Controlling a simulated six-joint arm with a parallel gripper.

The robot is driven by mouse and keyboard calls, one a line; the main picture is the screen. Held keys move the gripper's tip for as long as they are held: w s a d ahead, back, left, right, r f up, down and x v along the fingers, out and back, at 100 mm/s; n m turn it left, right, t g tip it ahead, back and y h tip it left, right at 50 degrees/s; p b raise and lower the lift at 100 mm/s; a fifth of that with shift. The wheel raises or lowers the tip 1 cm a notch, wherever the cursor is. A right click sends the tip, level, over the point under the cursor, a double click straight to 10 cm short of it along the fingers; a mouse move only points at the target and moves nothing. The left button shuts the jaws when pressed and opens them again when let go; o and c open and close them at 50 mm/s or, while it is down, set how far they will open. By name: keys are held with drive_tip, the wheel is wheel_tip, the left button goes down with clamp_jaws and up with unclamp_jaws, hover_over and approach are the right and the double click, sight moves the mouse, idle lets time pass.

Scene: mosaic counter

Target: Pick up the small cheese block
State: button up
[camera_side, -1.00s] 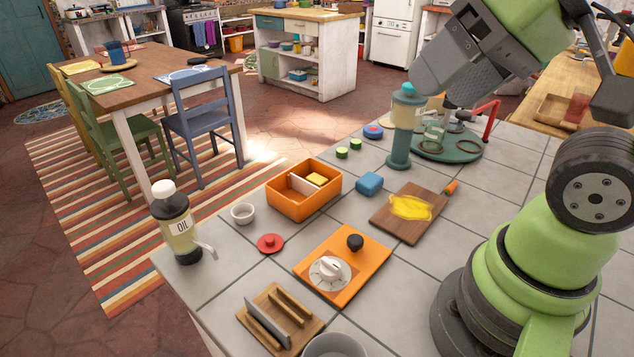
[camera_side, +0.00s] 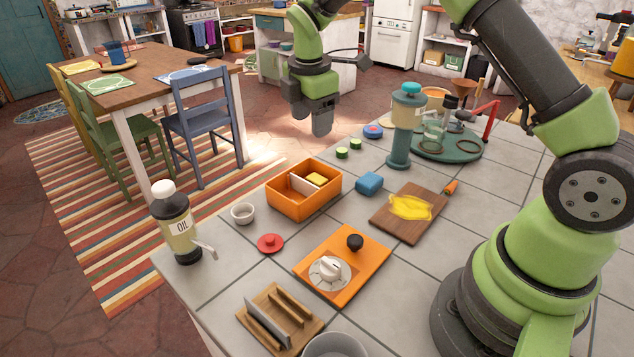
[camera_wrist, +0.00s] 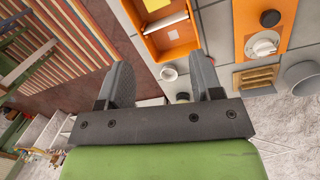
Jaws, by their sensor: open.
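A small yellow block (camera_side: 316,179), which I take to be the cheese block, lies in the orange box (camera_side: 306,208), behind the white divider (camera_side: 304,186). The orange box also shows at the top of the wrist view (camera_wrist: 177,49).
A white cup (camera_side: 242,213), red disc (camera_side: 270,243) and oil bottle (camera_side: 178,228) stand left of the box. An orange panel with knobs (camera_side: 343,240) lies in front.

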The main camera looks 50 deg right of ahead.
sight(317, 178)
drive_tip(key=f+n, duration=0.1)
drive_tip(key=f, duration=0.2)
drive_tip(key=w+d+f+n, duration=0.1)
drive_tip(key=f, duration=0.2)
drive_tip(key=d+f, duration=0.1)
drive_tip(key=f, duration=0.2)
drive_tip(key=shift+w+f+n+g, duration=0.1)
drive_tip(key=shift+w+n+g, duration=0.05)
drive_tip(key=shift+n+g, duration=0.25)
drive_tip(key=shift+d+f, duration=0.15)
drive_tip(key=shift+f, duration=0.9)
drive_tip(key=shift+d+f, duration=0.2)
drive_tip(key=shift+f, duration=0.85)
drive_tip(key=shift+d+f, duration=0.15)
drive_tip(key=shift+f, duration=0.9)
drive_tip(key=c, duration=0.7)
